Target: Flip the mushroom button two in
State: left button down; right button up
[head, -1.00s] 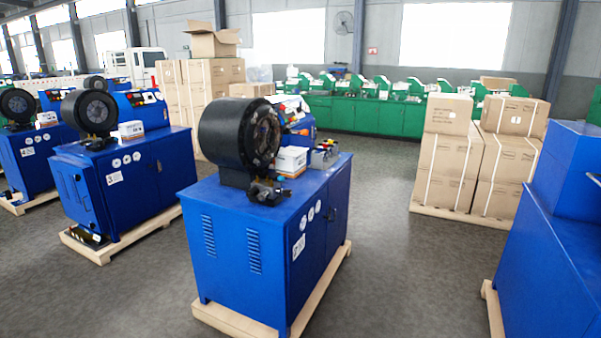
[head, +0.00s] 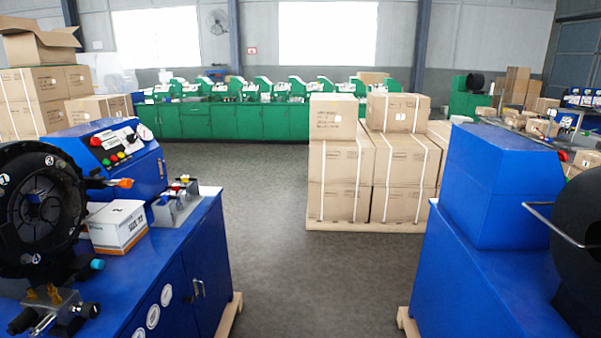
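A blue crimping machine stands close at the left, with a black round crimping head (head: 42,208) on its top. Behind it is a blue control box (head: 112,160) with a sloped panel. The panel carries a red mushroom button (head: 96,141) at its left and small green, yellow and red buttons beside it. The labels are too small to read, so I cannot tell which control is the mushroom button two. Neither of my grippers is in view.
A white box (head: 117,226) and small grey fittings (head: 177,202) lie on the machine's top. Another blue machine (head: 490,250) stands at the right. Grey floor (head: 310,280) lies clear between them, up to stacked cartons (head: 340,165) on a pallet. Green machines line the back.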

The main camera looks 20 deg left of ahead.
aim_at(96, 141)
jog(key=z, duration=0.15)
jog(key=i, duration=2.1)
jog(key=u, duration=0.7)
jog(key=i, duration=1.5)
jog(key=u, duration=1.85)
jog(key=i, duration=0.75)
jog(key=u, duration=0.5)
